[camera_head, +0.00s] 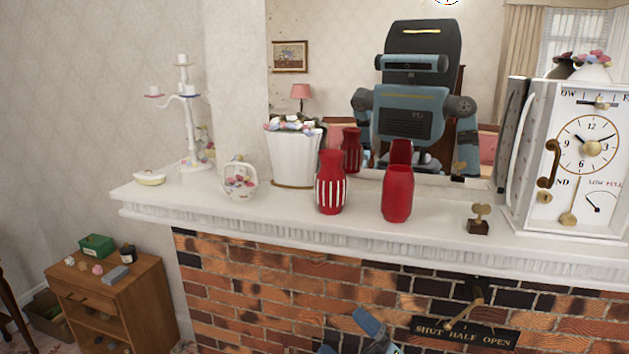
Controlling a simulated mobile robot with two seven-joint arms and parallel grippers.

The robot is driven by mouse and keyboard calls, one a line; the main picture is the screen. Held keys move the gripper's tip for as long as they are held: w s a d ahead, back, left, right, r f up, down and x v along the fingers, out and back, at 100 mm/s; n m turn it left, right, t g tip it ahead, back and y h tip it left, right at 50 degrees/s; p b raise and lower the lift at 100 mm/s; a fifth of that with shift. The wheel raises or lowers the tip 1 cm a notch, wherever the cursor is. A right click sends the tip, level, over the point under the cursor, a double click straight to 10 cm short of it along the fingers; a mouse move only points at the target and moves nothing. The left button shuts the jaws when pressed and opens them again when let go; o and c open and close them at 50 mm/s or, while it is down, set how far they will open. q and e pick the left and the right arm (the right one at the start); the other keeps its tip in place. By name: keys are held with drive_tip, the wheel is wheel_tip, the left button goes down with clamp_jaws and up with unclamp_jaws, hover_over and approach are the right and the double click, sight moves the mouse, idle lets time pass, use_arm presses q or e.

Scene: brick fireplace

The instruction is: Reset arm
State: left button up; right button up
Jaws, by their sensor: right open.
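My right gripper (368,327) shows only in part at the bottom edge of the head view, as blue-grey pieces in front of the brick fireplace front (270,300). It is open, and I see nothing held in it. The rest of the right arm is cut off by the frame. My left gripper is not in view.
A white mantel (440,232) stands above my gripper, holding two red vases (331,183) (397,194), a white planter (295,158), a basket (239,180), a candelabrum (190,120) and a large clock (585,150). A mirror reflects me. A small wooden cabinet (140,300) stands lower left.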

drive_tip(key=s+d+f+m+g+h, duration=0.1)
drive_tip(key=s+d+f+m+h, duration=0.3)
drive_tip(key=s+f+m, duration=0.3)
drive_tip(key=s+d+f+m+g+h+p, duration=0.1)
drive_tip(key=s+d+f+m+h, duration=0.4)
drive_tip(key=f, duration=0.5)
drive_tip(key=s+d+f+m+h+p, duration=0.1)
drive_tip(key=s+d+f+m+h, duration=0.4)
drive_tip(key=s+f+m, duration=0.3)
drive_tip(key=s+m+h, duration=0.1)
drive_tip(key=s, duration=0.2)
drive_tip(key=shift+s+f+m+g+h, duration=0.3)
drive_tip(key=shift+f+g+h, duration=0.1)
